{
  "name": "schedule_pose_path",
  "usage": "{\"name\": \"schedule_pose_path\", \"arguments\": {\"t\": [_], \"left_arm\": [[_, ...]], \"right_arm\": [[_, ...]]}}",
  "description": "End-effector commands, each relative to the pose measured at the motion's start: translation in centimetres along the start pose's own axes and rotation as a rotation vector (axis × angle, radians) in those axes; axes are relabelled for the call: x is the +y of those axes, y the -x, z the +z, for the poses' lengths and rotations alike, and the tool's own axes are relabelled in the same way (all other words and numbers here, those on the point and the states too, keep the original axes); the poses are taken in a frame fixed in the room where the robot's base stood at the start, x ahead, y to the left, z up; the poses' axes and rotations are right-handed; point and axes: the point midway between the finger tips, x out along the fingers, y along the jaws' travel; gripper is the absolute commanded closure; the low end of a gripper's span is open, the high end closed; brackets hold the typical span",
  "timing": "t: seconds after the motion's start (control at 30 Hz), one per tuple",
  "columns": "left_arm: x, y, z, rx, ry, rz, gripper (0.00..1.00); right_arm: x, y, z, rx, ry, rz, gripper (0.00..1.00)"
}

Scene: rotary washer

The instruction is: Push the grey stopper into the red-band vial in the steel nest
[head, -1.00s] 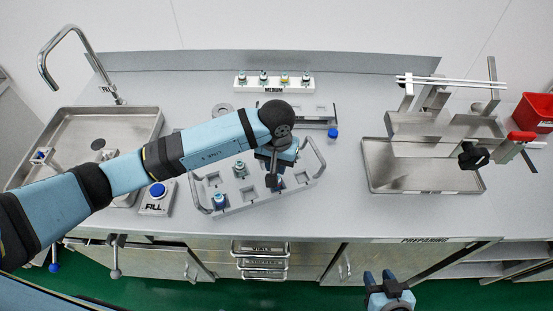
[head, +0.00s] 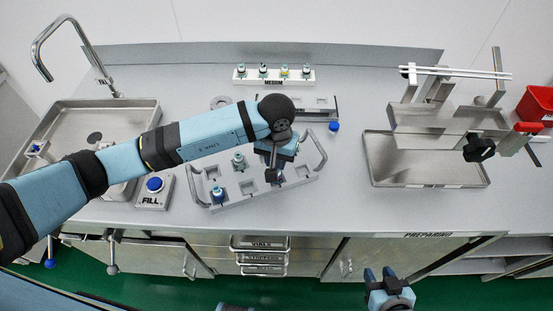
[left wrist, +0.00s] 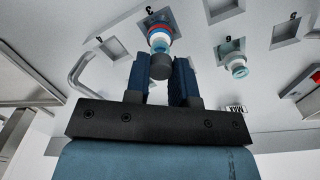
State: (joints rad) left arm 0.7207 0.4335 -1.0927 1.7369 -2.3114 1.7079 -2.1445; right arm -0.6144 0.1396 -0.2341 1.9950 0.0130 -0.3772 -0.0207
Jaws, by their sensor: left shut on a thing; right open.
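The steel nest (head: 258,199) is a tray with two side handles and numbered square pockets. In the left wrist view the red-band vial (left wrist: 158,31), with red, white and blue rings near its mouth, stands in the pocket marked 3. My left gripper (head: 272,178) is over the nest's right part, pointing down; its fingers also show in the left wrist view (left wrist: 161,80). It is shut on the grey stopper (left wrist: 160,67), which lines up with the vial's mouth; I cannot tell whether they touch. My right gripper (head: 388,279) is open and empty before the bench front.
Other vials stand in the nest (head: 239,161) and (head: 217,194). A white rack (head: 274,83) holds several vials at the back. The FILL button (head: 155,185) and sink (head: 140,105) are left; a steel tray with a stand (head: 425,178) is right.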

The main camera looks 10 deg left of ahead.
Motion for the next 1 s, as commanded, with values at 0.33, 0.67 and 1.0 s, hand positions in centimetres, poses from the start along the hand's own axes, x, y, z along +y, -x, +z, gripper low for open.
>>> {"name": "schedule_pose_path", "arguments": {"t": [0.33,0.67,1.0], "left_arm": [[0.0,0.18,-0.01,0.0,0.0,0.0,0.98],[0.01,0.06,-0.01,0.001,0.001,0.0,0.98],[0.04,0.19,0.01,0.0,0.0,0.001,0.98]], "right_arm": [[0.01,-0.03,0.03,0.0,0.0,0.0,0.6],[0.0,-0.35,0.54,-0.001,0.0,0.0,0.6],[-0.03,-0.54,0.93,-0.004,0.0,-0.001,0.6]]}}
